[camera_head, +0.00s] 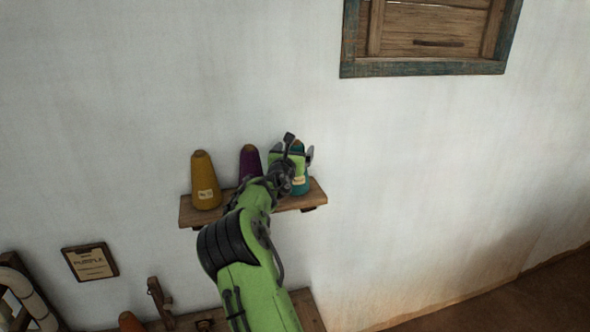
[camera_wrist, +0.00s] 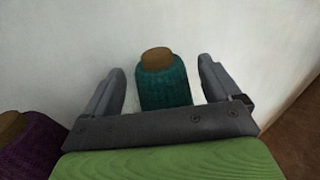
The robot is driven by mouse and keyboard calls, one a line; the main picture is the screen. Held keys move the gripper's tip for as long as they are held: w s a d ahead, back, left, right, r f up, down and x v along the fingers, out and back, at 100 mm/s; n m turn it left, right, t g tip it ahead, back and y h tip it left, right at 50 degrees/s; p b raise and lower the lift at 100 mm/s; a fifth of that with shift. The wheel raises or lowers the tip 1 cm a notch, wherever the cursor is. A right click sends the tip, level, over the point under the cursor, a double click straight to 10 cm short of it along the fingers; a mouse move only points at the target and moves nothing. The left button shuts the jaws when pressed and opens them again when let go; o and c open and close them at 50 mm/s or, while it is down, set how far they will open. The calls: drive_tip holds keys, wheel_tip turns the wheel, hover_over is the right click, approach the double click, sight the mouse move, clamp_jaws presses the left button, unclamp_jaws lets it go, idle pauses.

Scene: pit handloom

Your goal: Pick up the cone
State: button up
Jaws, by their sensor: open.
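Three thread cones stand upright on a wooden wall shelf (camera_head: 190,212): a yellow one (camera_head: 203,174) at the left, a purple one (camera_head: 250,161) in the middle and a teal one (camera_head: 300,183) at the right. My arm partly hides the purple and teal cones in the head view. In the wrist view the teal cone (camera_wrist: 163,85), with its brown top, stands between the two fingers of my gripper (camera_wrist: 163,88). My gripper is open, with a gap on each side of the cone. The purple cone (camera_wrist: 28,145) shows at the lower left there.
The white wall (camera_head: 420,180) is close behind the shelf. A wooden shuttered window (camera_head: 430,40) is at the upper right. A clipboard sign (camera_head: 90,262) hangs at the lower left. An orange cone top (camera_head: 130,321) shows at the bottom, near another wooden surface.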

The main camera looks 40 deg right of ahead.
drive_tip(key=shift+w+d, duration=0.25)
drive_tip(key=shift+d, duration=0.35)
drive_tip(key=shift+s+a, duration=0.1)
drive_tip(key=shift+a, duration=0.1)
drive_tip(key=shift+c, duration=1.8)
drive_tip(key=c, duration=1.2)
